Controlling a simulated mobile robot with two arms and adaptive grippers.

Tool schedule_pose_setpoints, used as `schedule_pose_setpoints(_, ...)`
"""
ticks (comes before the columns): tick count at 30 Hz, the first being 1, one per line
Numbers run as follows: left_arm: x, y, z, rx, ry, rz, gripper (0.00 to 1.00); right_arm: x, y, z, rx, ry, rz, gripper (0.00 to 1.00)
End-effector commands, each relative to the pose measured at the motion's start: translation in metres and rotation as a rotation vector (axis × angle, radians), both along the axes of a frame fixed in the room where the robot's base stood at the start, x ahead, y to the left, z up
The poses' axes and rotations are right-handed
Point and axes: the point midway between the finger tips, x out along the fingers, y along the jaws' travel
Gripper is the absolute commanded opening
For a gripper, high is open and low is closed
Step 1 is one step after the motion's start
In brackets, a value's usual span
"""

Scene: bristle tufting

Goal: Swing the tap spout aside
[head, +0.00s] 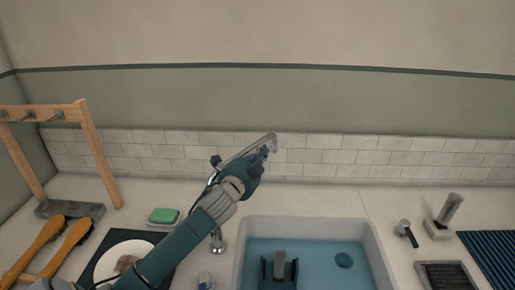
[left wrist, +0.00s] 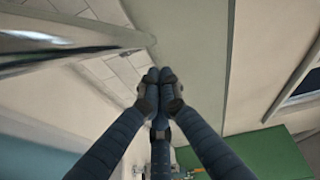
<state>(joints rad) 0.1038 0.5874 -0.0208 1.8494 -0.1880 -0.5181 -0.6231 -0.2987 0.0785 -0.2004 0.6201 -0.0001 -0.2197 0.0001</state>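The chrome tap stands behind the sink's left corner, with its base (head: 217,243) showing below my left arm. Its spout (head: 245,147) rises behind my gripper and reaches up and right. In the left wrist view the spout (left wrist: 70,45) is a shiny tube crossing the upper left, beside my fingers. My left gripper (head: 265,152) is close by the spout, and its fingertips (left wrist: 159,76) are together with nothing visible between them. I cannot tell whether it touches the spout. The middle of the tap is hidden by my arm. My right gripper does not show.
A green soap (head: 163,216), wooden brushes (head: 70,243) and a wooden rack (head: 97,150) stand left. A ribbed blue mat (head: 490,250) lies right.

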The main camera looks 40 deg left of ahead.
Motion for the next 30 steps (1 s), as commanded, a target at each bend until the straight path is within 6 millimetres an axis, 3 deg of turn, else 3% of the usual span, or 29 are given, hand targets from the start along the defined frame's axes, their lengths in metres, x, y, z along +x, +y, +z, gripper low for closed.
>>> schedule_pose_setpoints(6, 0.001, 0.017, -0.003, -0.001, -0.001, -0.002, 0.00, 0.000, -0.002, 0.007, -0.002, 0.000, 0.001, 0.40)
schedule_pose_setpoints(20, 0.002, 0.023, -0.004, -0.003, -0.004, 0.023, 0.00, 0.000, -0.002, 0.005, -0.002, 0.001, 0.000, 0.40)
schedule_pose_setpoints(30, 0.008, 0.081, -0.007, -0.006, -0.005, 0.357, 0.00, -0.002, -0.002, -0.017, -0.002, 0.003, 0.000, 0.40)
